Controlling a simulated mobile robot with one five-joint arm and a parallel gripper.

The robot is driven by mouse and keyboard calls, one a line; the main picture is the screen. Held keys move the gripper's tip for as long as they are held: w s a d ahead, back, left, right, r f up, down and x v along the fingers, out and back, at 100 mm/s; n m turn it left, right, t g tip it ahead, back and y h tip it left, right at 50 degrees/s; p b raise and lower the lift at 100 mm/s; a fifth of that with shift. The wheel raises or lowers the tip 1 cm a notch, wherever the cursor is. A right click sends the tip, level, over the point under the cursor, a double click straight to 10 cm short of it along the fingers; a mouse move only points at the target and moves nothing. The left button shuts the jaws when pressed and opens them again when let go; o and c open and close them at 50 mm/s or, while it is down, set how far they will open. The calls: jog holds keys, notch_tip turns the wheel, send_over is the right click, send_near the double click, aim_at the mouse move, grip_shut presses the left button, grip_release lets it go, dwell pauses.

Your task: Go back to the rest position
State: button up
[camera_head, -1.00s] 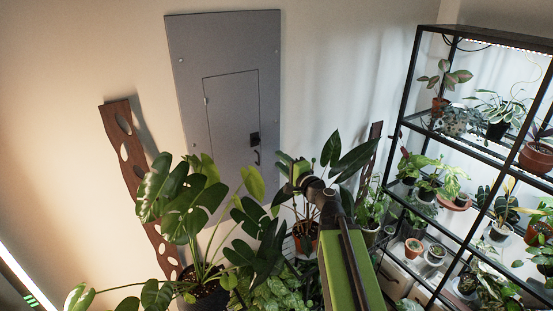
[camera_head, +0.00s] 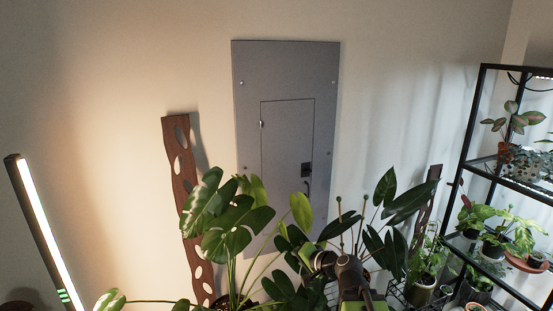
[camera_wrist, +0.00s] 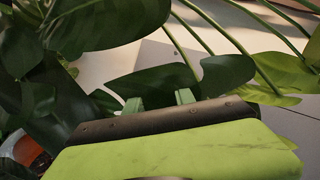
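My arm shows at the bottom of the head view, a dark joint and a bit of green link in front of the plant leaves. My gripper's fingertips cannot be made out there. In the wrist view my gripper (camera_wrist: 159,100) shows two short green fingertips, spaced apart, above a dark bar and a green body. I see nothing held between them. A dark green leaf (camera_wrist: 150,84) lies right behind the fingertips; whether they touch it I cannot tell.
A large-leaved plant (camera_head: 235,225) stands in front of a grey wall panel (camera_head: 287,75) and a brown perforated board (camera_head: 182,200). A black shelf (camera_head: 475,125) with several potted plants is at right. A lit tube lamp (camera_head: 45,230) stands at left. Leaves and stems crowd the wrist view.

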jog(key=s+d+f+n+g+h+b, duration=0.1)
jog(key=s+f+n+g+h, duration=0.2)
jog(key=f, duration=0.4)
jog(key=s+f+n+g+b, duration=0.1)
jog(key=s+f+g, duration=0.1)
jog(key=s+f, duration=0.3)
jog(key=s+d+f+n+g+h, duration=0.1)
jog(key=s+d+f+g+h, duration=0.4)
jog(key=s+d, duration=0.3)
jog(key=shift+s+d+f+n+h, duration=0.2)
jog(key=shift+s+d+n+h, duration=0.15)
jog(key=shift+d, duration=0.75)
